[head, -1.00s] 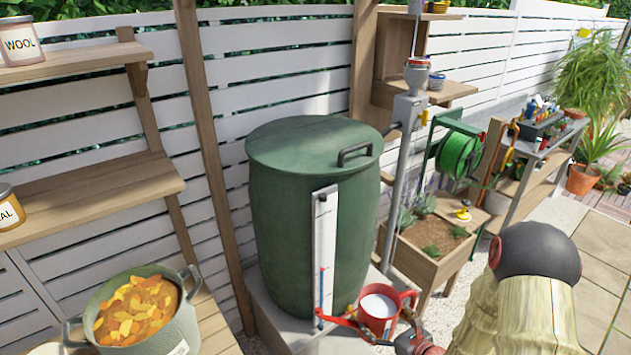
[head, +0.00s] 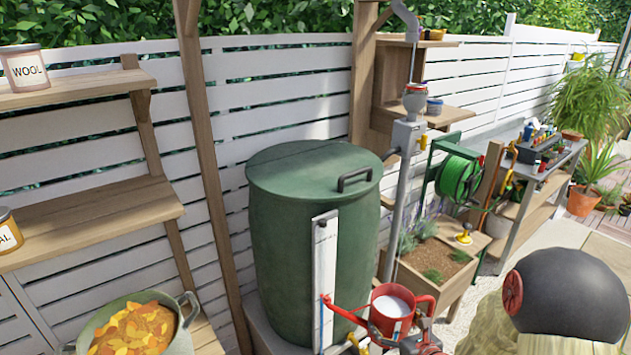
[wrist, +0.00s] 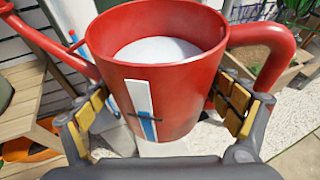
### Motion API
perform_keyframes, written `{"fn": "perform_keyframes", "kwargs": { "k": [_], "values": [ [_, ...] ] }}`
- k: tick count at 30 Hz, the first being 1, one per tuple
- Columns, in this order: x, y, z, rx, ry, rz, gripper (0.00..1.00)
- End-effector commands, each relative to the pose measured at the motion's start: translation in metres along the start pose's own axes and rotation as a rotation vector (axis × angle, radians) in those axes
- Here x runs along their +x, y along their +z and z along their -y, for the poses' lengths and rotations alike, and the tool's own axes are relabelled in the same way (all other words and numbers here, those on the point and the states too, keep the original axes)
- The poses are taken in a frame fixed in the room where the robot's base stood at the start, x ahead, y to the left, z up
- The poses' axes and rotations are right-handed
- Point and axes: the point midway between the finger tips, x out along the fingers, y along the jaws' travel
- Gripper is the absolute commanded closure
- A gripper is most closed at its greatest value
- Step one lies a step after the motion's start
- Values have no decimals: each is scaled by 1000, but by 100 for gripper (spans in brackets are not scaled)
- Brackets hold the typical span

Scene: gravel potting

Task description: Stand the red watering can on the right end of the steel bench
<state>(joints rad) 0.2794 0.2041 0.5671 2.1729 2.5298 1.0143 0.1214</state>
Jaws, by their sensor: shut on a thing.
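The red watering can (head: 402,298) is in front of the green barrel in the head view, held in the air and roughly upright. Its spout points left and its handle right. Whitish contents show through its open top, and a white and blue strip is on its side. In the wrist view my gripper (wrist: 165,108) is shut on the can (wrist: 190,100), with yellow pads on either side of its body. The steel bench (head: 558,176) stands by the fence at the far right, well away from the can. Its grey top is partly covered by things.
The green barrel (head: 290,240) has a gauge board (head: 324,265) close to the can's spout. A wooden planter (head: 430,270), a green hose reel (head: 458,178) and a grey pipe stand between barrel and bench. A dark tray (head: 540,150) with several small items is on the bench.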

Motion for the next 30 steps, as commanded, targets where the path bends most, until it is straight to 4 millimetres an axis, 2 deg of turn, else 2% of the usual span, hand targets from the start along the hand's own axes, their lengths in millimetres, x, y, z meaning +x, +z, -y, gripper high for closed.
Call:
{"fn": "perform_keyframes", "kwargs": {
  "k": [1,3,9,13,18,24,26,30],
  "values": [
    [-2,20,0,-5,-6,17,70],
    [-5,35,-2,-3,-11,17,70],
    [-12,75,-10,-5,-4,15,70],
    [-15,93,-17,-9,8,14,70],
    [-17,103,-23,-11,19,12,70],
    [-16,103,-24,-10,21,11,70],
    [-16,100,-24,-10,21,10,70],
    [-13,83,-25,-9,24,7,70]
  ]
}}
